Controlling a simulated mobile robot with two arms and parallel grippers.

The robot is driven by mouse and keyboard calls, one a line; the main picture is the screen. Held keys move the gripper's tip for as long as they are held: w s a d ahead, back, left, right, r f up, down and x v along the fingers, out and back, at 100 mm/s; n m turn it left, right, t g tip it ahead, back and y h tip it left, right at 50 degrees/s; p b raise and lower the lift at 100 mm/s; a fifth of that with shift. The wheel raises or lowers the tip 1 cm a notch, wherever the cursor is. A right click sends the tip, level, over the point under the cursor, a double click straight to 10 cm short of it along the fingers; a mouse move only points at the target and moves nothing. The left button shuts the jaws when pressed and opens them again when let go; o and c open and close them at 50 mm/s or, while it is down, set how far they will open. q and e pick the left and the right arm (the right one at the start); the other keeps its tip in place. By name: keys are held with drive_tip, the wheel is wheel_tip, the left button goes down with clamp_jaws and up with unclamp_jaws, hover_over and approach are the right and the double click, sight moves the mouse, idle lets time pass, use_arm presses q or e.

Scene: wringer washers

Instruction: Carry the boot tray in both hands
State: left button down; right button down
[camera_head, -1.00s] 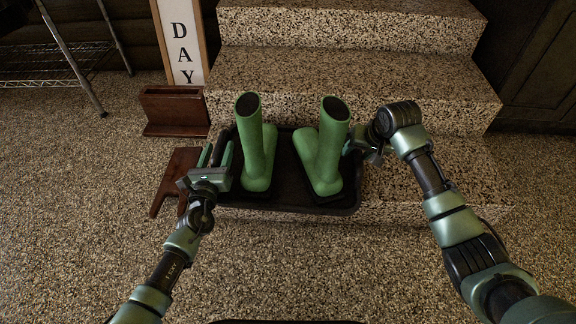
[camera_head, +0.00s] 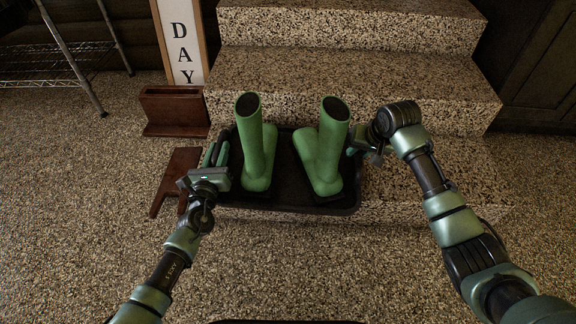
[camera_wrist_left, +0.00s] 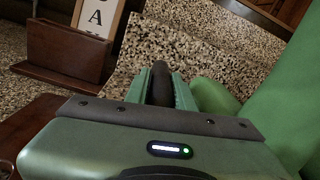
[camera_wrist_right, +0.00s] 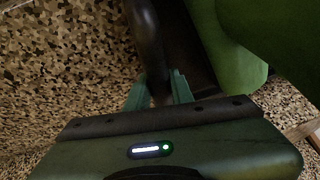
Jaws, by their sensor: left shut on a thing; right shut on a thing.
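The dark boot tray (camera_head: 290,197) is in front of the speckled steps in the head view. A pair of green boots (camera_head: 255,150) (camera_head: 322,155) stands upright on it. My left gripper (camera_head: 221,155) is at the tray's left end, shut on its dark rim, which runs between the fingers in the left wrist view (camera_wrist_left: 161,85). My right gripper (camera_head: 354,150) is at the right end. The right wrist view shows its fingers shut on the dark rim (camera_wrist_right: 150,45). The boots stand between the two grippers.
Speckled stone steps (camera_head: 350,75) rise behind the tray. A brown wooden box (camera_head: 174,108) and a brown flat board with a notch (camera_head: 177,180) are at the left. A "DAY" sign (camera_head: 182,40) and wire rack (camera_head: 50,70) stand behind. The front floor (camera_head: 320,265) is clear.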

idle(0.9)
